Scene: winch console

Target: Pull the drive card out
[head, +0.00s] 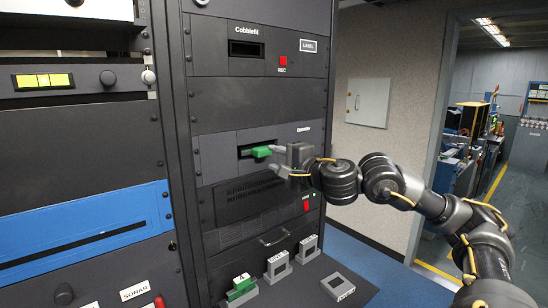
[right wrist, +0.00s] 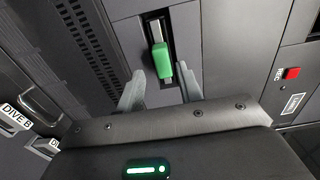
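The drive card (head: 262,152) has a green end that sticks out of a dark slot in the middle rack panel (head: 220,160). In the right wrist view the green end (right wrist: 162,62) lies between my two finger lines, with a grey part of the card behind it in the slot (right wrist: 157,28). My right gripper (head: 276,160) is in front of the slot. It is open, with one finger on each side of the card and a visible gap to each (right wrist: 160,90). My left gripper is not in view.
Below, a shelf holds a green block in a holder (head: 240,288) and several grey holders (head: 278,266). A panel above has another dark slot (head: 246,49) and a red REC button (head: 283,60). Open floor and a doorway lie to the right.

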